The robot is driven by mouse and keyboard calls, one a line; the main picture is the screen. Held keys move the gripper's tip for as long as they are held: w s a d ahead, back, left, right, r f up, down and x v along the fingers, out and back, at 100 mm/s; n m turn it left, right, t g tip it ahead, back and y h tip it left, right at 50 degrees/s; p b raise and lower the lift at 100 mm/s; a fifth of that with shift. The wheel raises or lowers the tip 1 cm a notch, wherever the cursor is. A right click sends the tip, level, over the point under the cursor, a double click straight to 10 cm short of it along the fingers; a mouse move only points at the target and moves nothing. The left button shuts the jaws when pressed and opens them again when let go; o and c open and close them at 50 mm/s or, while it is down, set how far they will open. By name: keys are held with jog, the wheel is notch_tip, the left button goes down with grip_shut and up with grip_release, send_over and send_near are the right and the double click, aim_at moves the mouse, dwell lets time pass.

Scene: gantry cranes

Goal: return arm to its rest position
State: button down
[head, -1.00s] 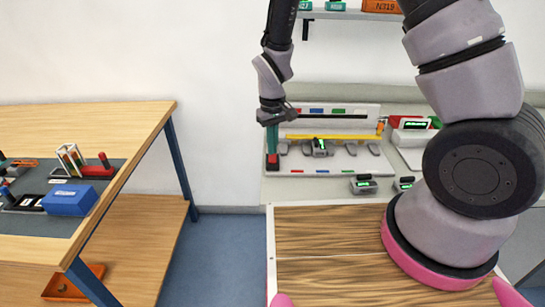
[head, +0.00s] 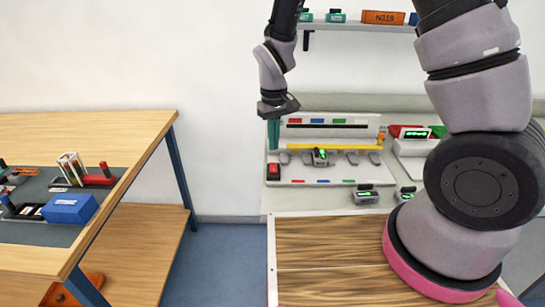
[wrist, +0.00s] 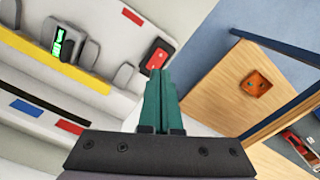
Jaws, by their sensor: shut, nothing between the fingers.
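My gripper (head: 273,134) hangs with its teal fingers pointing down, above the left end of a white board with a yellow rail. In the wrist view its fingers (wrist: 160,78) are closed together with nothing between them. A red block or switch (head: 273,172) on a dark base sits on the board just below the fingertips. It also shows in the wrist view (wrist: 157,57), just beyond the fingertips. The gripper appears apart from it.
The white board (head: 330,172) holds a yellow rail (head: 330,147) and several grey pieces. Small devices with green displays (head: 365,195) stand in front. A wooden table (head: 85,125) with a blue box (head: 69,208) stands at left. A shelf (head: 355,25) hangs above. Floor between is clear.

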jog(key=d+r+m+t+y, duration=0.1)
jog(key=d+r+m+t, duration=0.15)
jog(key=d+r, duration=0.6)
jog(key=d+r+m+t+y, duration=0.1)
jog(key=d+r+m, duration=0.25)
jog(key=r, duration=0.95)
jog(key=s+d+r+m+t, duration=0.3)
jog(key=s+d+r, duration=0.7)
jog(key=s, duration=0.2)
jog(key=shift+s+d+r+m+t, duration=0.15)
jog(key=shift+d+r+m+t, duration=0.2)
jog(key=shift+d+r+m, duration=0.05)
